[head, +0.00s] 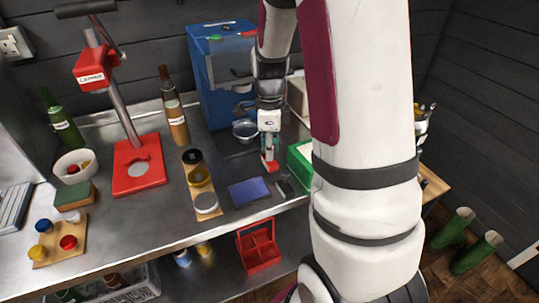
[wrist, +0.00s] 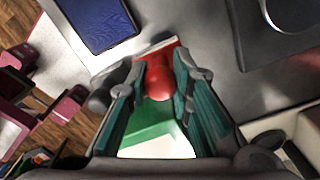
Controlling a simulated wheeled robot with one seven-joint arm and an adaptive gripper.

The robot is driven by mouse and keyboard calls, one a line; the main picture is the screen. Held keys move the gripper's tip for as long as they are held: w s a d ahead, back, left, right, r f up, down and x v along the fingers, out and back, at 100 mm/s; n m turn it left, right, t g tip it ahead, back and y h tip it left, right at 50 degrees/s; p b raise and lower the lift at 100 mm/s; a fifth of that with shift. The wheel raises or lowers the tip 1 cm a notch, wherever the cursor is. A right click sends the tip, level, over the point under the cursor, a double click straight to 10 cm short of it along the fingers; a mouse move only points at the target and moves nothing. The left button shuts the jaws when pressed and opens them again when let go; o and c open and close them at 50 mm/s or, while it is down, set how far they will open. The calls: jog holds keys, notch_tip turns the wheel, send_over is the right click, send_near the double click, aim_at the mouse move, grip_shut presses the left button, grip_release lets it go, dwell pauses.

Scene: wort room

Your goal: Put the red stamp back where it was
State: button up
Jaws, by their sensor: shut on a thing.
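My gripper (head: 269,150) is shut on the red stamp (head: 268,166), above the steel worktop near its front edge. In the wrist view the stamp (wrist: 157,84) sits between the two teal-padded fingers (wrist: 155,88). Its rounded red handle and wider red base show; its underside is hidden. I cannot tell whether the base touches the worktop. A blue ink pad (head: 249,191) lies flat in front of the gripper, and shows at upper left in the wrist view (wrist: 95,18). A small dark object (head: 286,187) lies to the pad's right.
A green box (head: 301,163) stands to the right, partly behind my arm. A blue dispenser (head: 215,75) and a round metal dish (head: 245,131) are behind. To the left are a wooden board with jars (head: 203,187) and a red capper (head: 140,165). A red caddy (head: 259,248) is below.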

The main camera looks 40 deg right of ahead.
jog(key=shift+f, duration=1.35)
jog(key=shift+f, duration=0.15)
jog(key=o, duration=0.9)
